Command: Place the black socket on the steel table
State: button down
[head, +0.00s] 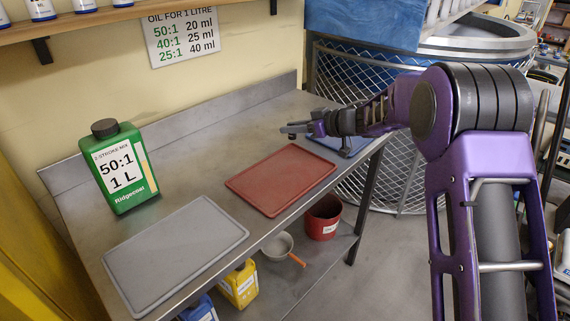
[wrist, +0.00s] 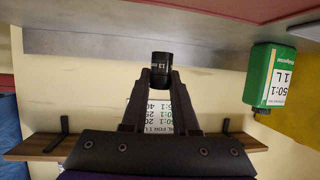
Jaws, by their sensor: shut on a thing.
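The black socket (wrist: 162,65), with a small white "13" on its side, is held between the fingertips of my gripper (wrist: 160,82) in the wrist view. In the head view my gripper (head: 289,130) is stretched out over the steel table (head: 215,155), above its back right part, between the red mat and the blue mat. The jaws are shut on the socket, and it is clear of the table top. The socket is too small to make out surely in the head view.
On the table lie a red mat (head: 280,181), a grey mat (head: 175,256) and a partly hidden blue mat (head: 341,146). A green bottle (head: 122,170) stands at the left. Bare steel shows behind the red mat. A wall shelf (head: 110,18) hangs above.

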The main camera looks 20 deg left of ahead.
aim_at(292, 162)
notch_tip(292, 162, down, 9)
jog(key=shift+r+b, duration=0.2)
jog(key=shift+b, duration=0.8)
jog(key=c, duration=0.7)
grip_release()
jog(key=p+v, duration=0.1)
jog(key=v, duration=1.1)
jog(key=shift+r+p, duration=0.15)
jog(key=shift+p, duration=0.25)
jog(key=shift+r, duration=0.1)
